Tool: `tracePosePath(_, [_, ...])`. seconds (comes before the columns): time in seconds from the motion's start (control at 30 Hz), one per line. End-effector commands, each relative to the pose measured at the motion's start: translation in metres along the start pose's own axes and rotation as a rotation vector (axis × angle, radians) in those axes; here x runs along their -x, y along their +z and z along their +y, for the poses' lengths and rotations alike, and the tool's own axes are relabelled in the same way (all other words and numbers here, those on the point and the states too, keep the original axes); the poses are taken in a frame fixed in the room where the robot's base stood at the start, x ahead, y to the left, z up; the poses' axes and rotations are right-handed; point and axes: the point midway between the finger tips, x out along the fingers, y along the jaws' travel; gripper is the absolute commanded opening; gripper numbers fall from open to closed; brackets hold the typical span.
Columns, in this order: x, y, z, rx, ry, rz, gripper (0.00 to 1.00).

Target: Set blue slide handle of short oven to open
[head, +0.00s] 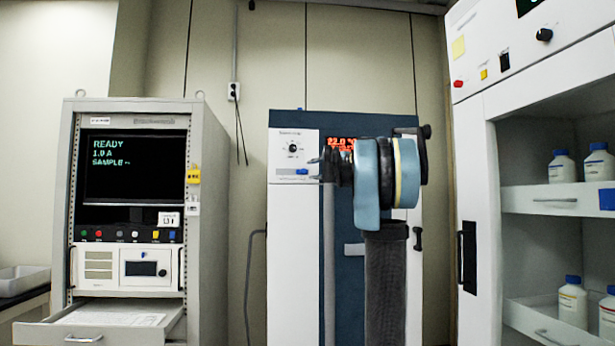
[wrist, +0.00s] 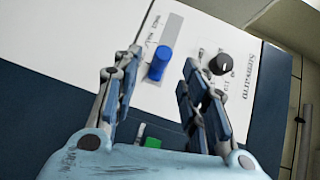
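The short oven (head: 290,230) stands mid-picture in the head view, with a white front panel and a dark blue section. Its blue slide handle (head: 302,172) is small and sits low on the white control panel, below a black knob. In the wrist view the blue slide handle (wrist: 159,63) sits at one end of a grey slot. My gripper (wrist: 162,60) is open, with one finger on each side of the handle in the picture. No contact is visible. In the head view my gripper (head: 317,170) is at the panel's right edge, partly hidden by my arm.
The black knob (wrist: 220,64) is close to the right finger in the wrist view. A grey instrument rack (head: 210,220) with an open drawer (head: 85,335) stands at left. A white cabinet (head: 475,180) with bottles on shelves stands at right.

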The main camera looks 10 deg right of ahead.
Motion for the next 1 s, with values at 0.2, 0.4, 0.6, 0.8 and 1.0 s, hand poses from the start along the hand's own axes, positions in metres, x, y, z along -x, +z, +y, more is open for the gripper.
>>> tracePosePath(0.2, [0.035, -0.001, 0.001, -0.001, 0.001, 0.003, 0.4])
tracePosePath(0.4, [0.05, -0.001, 0.001, -0.001, 0.001, 0.001, 0.4])
tracePosePath(0.6, [0.052, -0.001, 0.001, -0.001, 0.001, 0.0, 0.4])
tracePosePath(0.8, [0.052, -0.001, 0.001, -0.001, 0.001, 0.0, 0.4])
tracePosePath(1.0, [0.052, 0.001, 0.003, 0.001, 0.004, -0.002, 0.4])
